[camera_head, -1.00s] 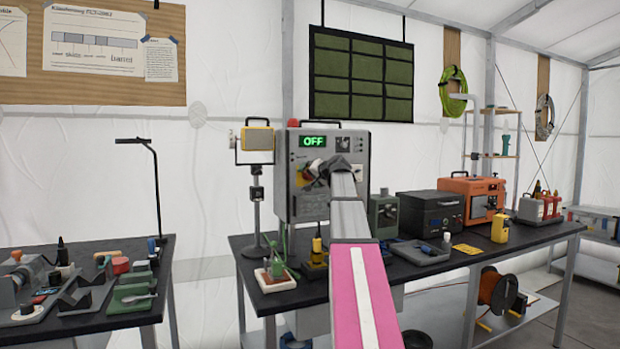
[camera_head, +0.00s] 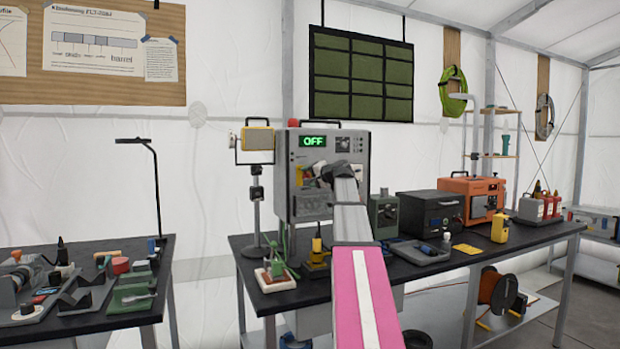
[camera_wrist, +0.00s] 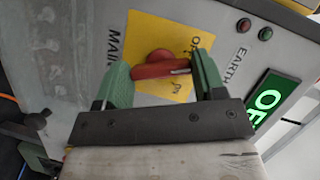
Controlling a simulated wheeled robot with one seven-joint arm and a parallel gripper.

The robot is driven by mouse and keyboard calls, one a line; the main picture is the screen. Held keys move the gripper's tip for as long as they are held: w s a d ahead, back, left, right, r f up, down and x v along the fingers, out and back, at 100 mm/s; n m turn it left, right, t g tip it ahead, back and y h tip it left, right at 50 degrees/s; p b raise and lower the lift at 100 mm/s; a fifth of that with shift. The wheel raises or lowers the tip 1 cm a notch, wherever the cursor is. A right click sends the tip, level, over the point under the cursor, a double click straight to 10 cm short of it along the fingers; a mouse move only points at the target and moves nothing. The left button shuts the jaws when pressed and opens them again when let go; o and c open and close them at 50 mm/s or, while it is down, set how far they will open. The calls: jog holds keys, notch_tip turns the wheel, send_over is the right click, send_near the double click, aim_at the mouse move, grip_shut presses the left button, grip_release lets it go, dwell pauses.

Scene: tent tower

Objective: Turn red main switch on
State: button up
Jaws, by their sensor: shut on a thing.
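The red main switch (camera_wrist: 158,64) is a rotary handle on a yellow plate (camera_wrist: 150,32) of the grey control box (camera_head: 356,180). In the wrist view the handle lies between the green finger pads of my gripper (camera_wrist: 163,74), which is shut on it. The letters "MAIN" show beside the plate. The box's green display (camera_head: 313,141) reads OFF; part of it shows in the wrist view (camera_wrist: 270,100). In the head view my gripper (camera_head: 316,172) is at the box's front, and my wrist hides much of the switch.
The box stands on a dark workbench (camera_head: 500,258). A yellow work lamp (camera_head: 257,139) stands close at its left. A green device (camera_head: 384,215), a black case (camera_head: 430,213) and an orange unit (camera_head: 472,197) are to the right. Small red and green buttons (camera_wrist: 254,29) are near the display.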

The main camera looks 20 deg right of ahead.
jog(key=m+t, duration=0.1)
jog(key=m, duration=0.2)
jog(key=shift+f+y, duration=0.15)
jog(key=shift+y, duration=0.25)
jog(key=m+t, duration=0.1)
jog(key=m, duration=0.2)
jog(key=shift+m+y, duration=0.3)
jog(key=m+t, duration=0.1)
jog(key=m, duration=0.2)
jog(key=m+t+h, duration=0.1)
jog(key=m+t, duration=0.1)
jog(key=m, duration=0.2)
jog(key=shift+f, duration=0.15)
jog(key=shift+m, duration=0.4)
jog(key=o, duration=0.9)
jog(key=v, duration=1)
jog(key=shift+s+f, duration=0.1)
jog(key=shift+s, duration=0.3)
